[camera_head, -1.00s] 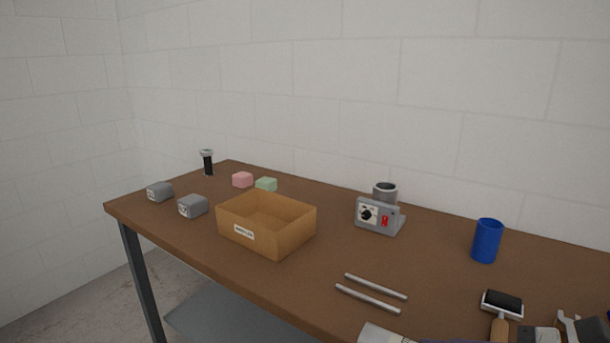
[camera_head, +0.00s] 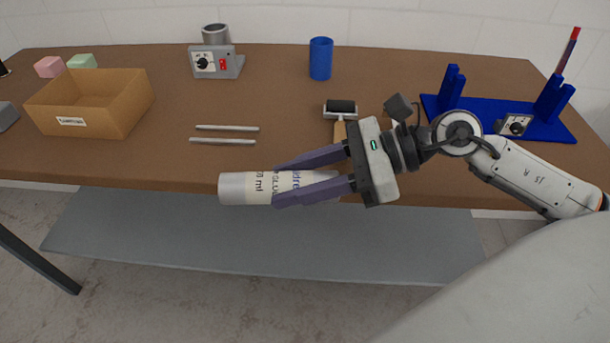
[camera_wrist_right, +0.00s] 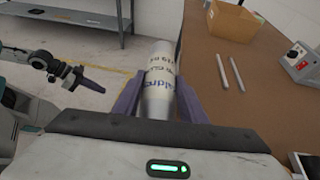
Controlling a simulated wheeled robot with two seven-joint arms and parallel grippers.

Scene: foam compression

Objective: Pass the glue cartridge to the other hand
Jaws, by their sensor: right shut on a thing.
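The glue cartridge (camera_head: 243,188) is a white cylinder with printed lettering and a grey end. It lies level in the head view, in the air just off the table's front edge. My right gripper (camera_head: 290,186) is shut on it, one purple finger on each side. The right wrist view shows the cartridge (camera_wrist_right: 159,84) between both fingers, its far end sticking out. My left gripper (camera_wrist_right: 88,83) shows only in the right wrist view, at the left, apart from the cartridge and with nothing clearly in it. Whether its fingers are open is too small to tell.
On the brown table (camera_head: 280,105) are a cardboard box (camera_head: 107,118), two metal rods (camera_head: 223,141), a grey device with a dial (camera_head: 215,63), a blue cup (camera_head: 320,60), a roller (camera_head: 340,108) and a blue stand (camera_head: 545,128). A grey lower shelf (camera_head: 250,235) runs beneath.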

